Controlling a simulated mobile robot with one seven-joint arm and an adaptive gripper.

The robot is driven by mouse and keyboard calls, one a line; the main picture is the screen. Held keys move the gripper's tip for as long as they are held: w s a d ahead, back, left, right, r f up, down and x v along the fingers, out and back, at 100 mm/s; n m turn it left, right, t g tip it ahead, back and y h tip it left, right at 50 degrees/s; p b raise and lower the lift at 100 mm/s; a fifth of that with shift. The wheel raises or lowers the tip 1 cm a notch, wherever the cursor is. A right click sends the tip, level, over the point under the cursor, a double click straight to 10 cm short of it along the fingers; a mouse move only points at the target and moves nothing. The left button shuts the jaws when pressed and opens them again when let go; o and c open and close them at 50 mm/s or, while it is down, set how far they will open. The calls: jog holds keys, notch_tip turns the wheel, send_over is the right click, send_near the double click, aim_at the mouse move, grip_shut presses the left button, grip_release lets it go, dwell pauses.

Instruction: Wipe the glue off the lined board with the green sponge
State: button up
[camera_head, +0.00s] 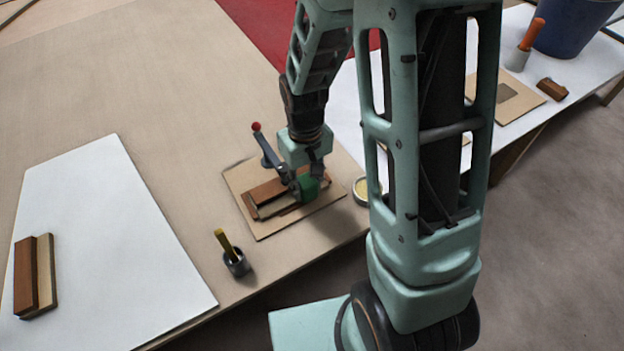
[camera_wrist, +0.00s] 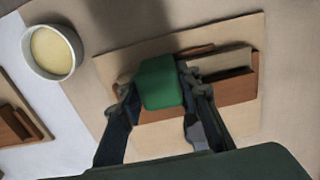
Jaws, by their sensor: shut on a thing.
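My gripper (camera_head: 307,180) is shut on the green sponge (camera_wrist: 160,83), one finger on each side of it in the wrist view. The sponge (camera_head: 308,188) also shows below the gripper in the head view. It is over a tan board (camera_head: 264,228) that carries brown and pale wooden pieces (camera_head: 268,191), at their right end. The tan board (camera_wrist: 116,70) fills the middle of the wrist view. I cannot tell whether the sponge touches the wood or the board. No glue or lines can be made out on this board, and the sponge hides part of it.
A clamp with a red knob (camera_head: 256,127) stands at the wood. A dish of cream stuff (camera_wrist: 52,52) is beside the board. A pot with a yellow handle (camera_head: 237,262) stands near the table edge. A white sheet (camera_head: 110,230) bears wooden blocks (camera_head: 45,272). Another board (camera_head: 520,103) lies far right.

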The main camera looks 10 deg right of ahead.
jog(key=shift+s+a+r, duration=0.1)
jog(key=shift+s+a, duration=0.15)
jog(key=shift+a, duration=0.75)
jog(key=shift+w+d+f, duration=0.1)
jog(key=shift+w+d, duration=0.25)
jog(key=shift+d, duration=0.75)
jog(key=shift+w+d+f, duration=0.1)
jog(key=shift+w+d, duration=0.25)
jog(key=shift+d, duration=0.75)
jog(key=shift+w+d, duration=0.35)
jog(key=shift+d, duration=0.75)
jog(key=shift+s+a+r, duration=0.1)
jog(key=shift+s+a, duration=0.15)
jog(key=shift+a, duration=0.5)
jog(key=shift+s+a+r, duration=0.1)
jog(key=shift+s+a, duration=0.1)
jog(key=shift+a, duration=0.55)
jog(key=shift+s+a, duration=0.25)
jog(key=shift+a, duration=0.5)
jog(key=shift+s+a+f, duration=0.1)
jog(key=shift+s+a, duration=0.1)
jog(key=shift+a, duration=0.35)
jog(key=shift+s+a+f, duration=0.1)
jog(key=shift+s+a, duration=0.05)
jog(key=shift+a, duration=0.35)
jog(key=shift+r, duration=0.15)
notch_tip(320, 180, up, 7)
jog(key=p, duration=0.5)
jog(key=shift+a, duration=0.1)
